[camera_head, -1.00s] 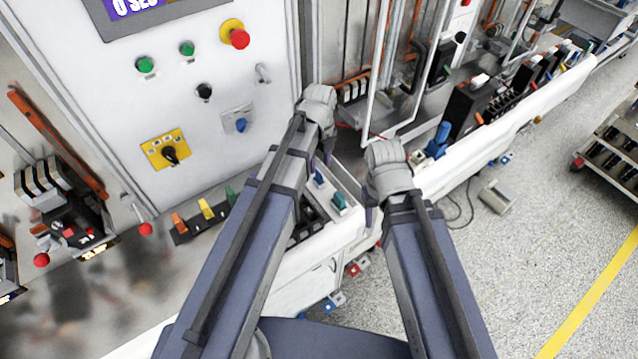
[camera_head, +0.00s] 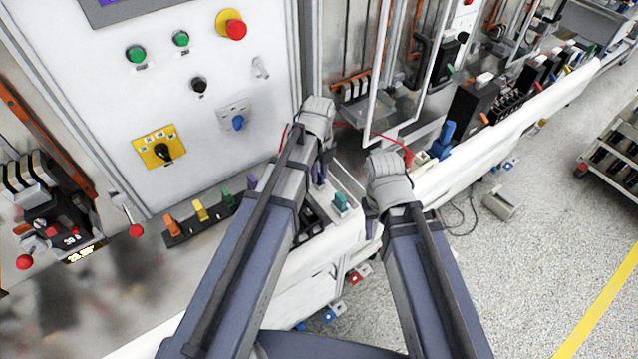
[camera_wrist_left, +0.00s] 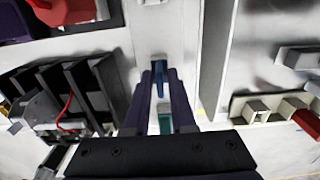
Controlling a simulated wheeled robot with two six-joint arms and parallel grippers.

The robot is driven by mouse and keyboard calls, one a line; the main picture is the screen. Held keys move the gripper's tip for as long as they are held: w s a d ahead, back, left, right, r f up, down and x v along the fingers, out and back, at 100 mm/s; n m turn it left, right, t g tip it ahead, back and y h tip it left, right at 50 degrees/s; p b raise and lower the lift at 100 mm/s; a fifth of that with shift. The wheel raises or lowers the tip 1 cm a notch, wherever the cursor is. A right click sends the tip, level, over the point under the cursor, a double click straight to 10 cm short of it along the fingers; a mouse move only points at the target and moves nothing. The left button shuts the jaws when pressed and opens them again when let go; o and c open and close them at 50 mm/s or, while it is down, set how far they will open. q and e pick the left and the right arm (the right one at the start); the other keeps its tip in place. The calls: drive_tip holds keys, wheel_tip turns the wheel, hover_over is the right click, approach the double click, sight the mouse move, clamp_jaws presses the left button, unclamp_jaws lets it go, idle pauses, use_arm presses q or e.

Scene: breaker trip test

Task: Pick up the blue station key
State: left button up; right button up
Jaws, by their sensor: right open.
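The blue station key (camera_wrist_left: 158,76) stands in a pale narrow panel in the left wrist view, between the fingertips of my left gripper (camera_wrist_left: 160,82). The two dark fingers are apart, one on each side of it, and I see no clear contact. In the head view my left gripper (camera_head: 322,172) points down over the white bench ledge, and its hand and fingers mostly hide the blue key there. A teal key (camera_head: 340,203) stands just beside it and also shows between the fingers in the left wrist view (camera_wrist_left: 165,120). My right gripper (camera_head: 372,222) is open and empty, beside the ledge's outer edge.
A rack with orange (camera_head: 172,226), yellow (camera_head: 200,210), green (camera_head: 228,198) and purple keys stands left of my left arm. A control panel (camera_head: 110,95) with buttons rises behind. Black breakers (camera_wrist_left: 75,90) and a red wire are close by in the left wrist view.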

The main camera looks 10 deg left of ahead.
use_arm(q)
clamp_jaws()
drive_tip(key=shift+r, duration=0.15)
use_arm(e)
drive_tip(key=shift+r, duration=0.15)
